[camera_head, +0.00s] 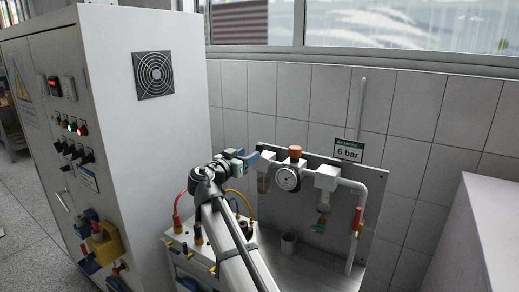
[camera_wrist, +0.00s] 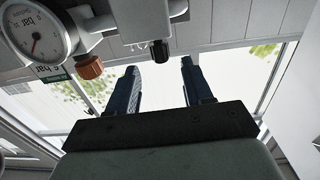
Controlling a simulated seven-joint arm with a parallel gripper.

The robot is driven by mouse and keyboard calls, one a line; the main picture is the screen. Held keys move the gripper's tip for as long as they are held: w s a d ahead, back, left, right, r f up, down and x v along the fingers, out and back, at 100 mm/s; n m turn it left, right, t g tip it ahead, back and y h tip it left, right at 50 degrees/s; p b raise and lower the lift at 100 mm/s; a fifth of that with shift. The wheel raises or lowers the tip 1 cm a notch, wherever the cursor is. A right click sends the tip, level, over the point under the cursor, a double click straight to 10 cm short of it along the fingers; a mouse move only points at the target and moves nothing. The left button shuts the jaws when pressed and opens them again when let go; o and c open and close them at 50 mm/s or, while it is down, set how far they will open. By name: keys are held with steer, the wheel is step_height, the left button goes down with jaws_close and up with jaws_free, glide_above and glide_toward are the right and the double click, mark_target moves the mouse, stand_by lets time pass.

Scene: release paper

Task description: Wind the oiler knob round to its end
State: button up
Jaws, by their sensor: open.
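A small black knob (camera_wrist: 160,51) sits on the white unit with the amber bowl (camera_head: 263,185), at the left of the wall-mounted air row in the head view. It looks like the oiler knob; its turned position cannot be told. My gripper (camera_wrist: 160,66) is open. In the wrist view the knob appears between and just beyond the two dark blue fingertips, with no visible contact. In the head view my gripper (camera_head: 246,157) is beside the top of that unit, and the knob is mostly hidden there.
The round gauge (camera_head: 287,179) and orange regulator knob (camera_head: 295,152) are close on the right. Further right are another white unit (camera_head: 327,178), a "6 bar" sign (camera_head: 348,150) and a white pipe (camera_head: 357,225). A grey cabinet (camera_head: 150,125) stands left.

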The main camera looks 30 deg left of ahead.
mark_target(260, 148)
steer(key=w, duration=0.8)
steer(key=shift+d, duration=0.1)
steer(key=shift+s, duration=0.1)
steer(key=c, duration=0.9)
steer(key=shift+h, duration=0.4)
steer(key=m+h, duration=0.1)
steer(key=h, duration=0.1)
steer(key=m+h, duration=0.1)
steer(key=shift+a+m+g+h, duration=0.2)
steer(key=shift+m+g+h, duration=0.1)
steer(key=shift+m+h, duration=0.1)
steer(key=shift+d+m+g+h, duration=0.15)
steer(key=shift+m+g+h, duration=0.95)
steer(key=shift+m+h, duration=0.9)
steer(key=shift+h, duration=0.4)
steer(key=shift+d, duration=0.1)
